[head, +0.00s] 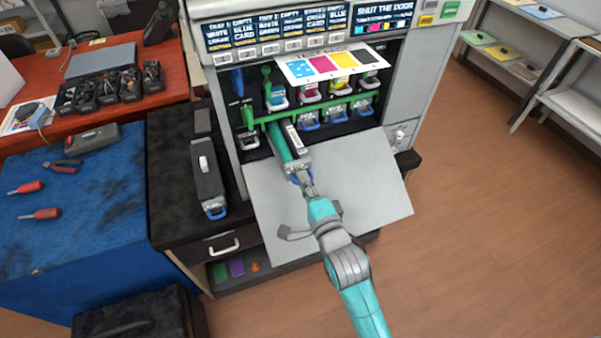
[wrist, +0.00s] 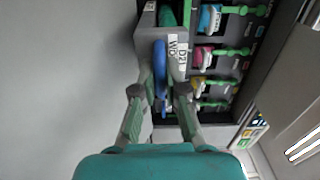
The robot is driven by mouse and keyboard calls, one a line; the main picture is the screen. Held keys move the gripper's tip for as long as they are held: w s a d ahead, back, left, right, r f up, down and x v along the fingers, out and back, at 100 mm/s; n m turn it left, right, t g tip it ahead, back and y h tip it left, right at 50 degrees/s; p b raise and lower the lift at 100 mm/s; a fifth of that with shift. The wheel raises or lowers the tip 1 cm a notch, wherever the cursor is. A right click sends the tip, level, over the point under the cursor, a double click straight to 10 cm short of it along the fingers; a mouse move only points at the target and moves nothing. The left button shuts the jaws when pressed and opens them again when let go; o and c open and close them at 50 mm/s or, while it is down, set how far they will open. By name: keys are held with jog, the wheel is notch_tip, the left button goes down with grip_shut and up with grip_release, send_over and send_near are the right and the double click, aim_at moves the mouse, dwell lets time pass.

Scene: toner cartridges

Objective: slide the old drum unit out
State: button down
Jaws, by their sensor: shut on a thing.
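The drum unit (head: 290,142) is a long dark grey block with a green cylinder and a white label, sticking partway out of the open printer (head: 225,110) over the lowered door. In the wrist view the drum unit (wrist: 178,45) shows its white label and a blue handle (wrist: 160,70) at its near end. My gripper (head: 304,182) is at that end, and in the wrist view my gripper (wrist: 160,95) has its fingers shut on the blue handle. The drum's far end is hidden inside the printer.
The lowered door (head: 360,190) lies flat below the drum. Another dark unit with a blue handle (head: 208,180) lies on the black cabinet at left. Coloured cartridges (head: 310,92) sit in the printer behind green levers. A colour card (head: 330,64) juts out above them.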

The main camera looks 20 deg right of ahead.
jog(key=shift+s, duration=1.55)
jog(key=c, duration=0.7)
grip_release()
jog(key=shift+s, duration=3.5)
